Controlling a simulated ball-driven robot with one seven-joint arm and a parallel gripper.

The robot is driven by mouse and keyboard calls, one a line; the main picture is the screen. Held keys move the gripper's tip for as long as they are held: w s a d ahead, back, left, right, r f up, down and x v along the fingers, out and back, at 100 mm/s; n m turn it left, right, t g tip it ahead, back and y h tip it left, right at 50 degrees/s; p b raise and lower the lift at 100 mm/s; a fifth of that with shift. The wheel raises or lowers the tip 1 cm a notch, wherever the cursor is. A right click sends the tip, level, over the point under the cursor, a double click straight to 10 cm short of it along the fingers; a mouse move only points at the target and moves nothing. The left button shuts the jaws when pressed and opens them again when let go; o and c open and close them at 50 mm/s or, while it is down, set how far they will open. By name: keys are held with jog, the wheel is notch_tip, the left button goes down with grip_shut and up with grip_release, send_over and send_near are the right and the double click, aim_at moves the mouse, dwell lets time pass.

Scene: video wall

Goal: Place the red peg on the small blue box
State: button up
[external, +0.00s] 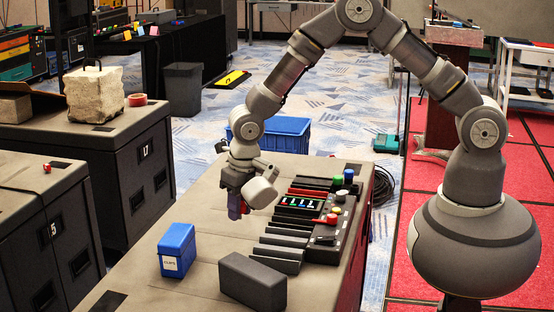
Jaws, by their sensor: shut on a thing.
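My gripper (235,196) points down above the table, to the upper right of the small blue box. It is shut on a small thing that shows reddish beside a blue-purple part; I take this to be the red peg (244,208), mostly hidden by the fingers. The small blue box (177,250) stands upright on the table (205,222), with a white label on its front. The gripper and the peg are apart from the box.
A dark grey block (252,282) lies right of the blue box. A black panel with dark bars and coloured knobs (337,215) occupies the table's right side. A blue bin (284,136) stands behind the table. Bare tabletop lies between box and panel.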

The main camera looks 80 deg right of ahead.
jog(key=shift+w+a, duration=0.1)
jog(key=shift+a, duration=0.2)
jog(key=shift+w, duration=0.15)
jog(key=b, duration=0.4)
send_over(175, 233)
jog(key=s, duration=0.2)
jog(key=shift+w+f, duration=0.1)
jog(key=shift+f, duration=0.7)
jog(key=shift+w+a, duration=0.1)
jog(key=shift+w, duration=0.55)
jog(key=shift+w+f+b, duration=0.1)
jog(key=shift+f+b, duration=0.9)
jog(key=shift+f, duration=0.65)
jog(key=shift+f, duration=0.15)
jog(key=o, duration=1)
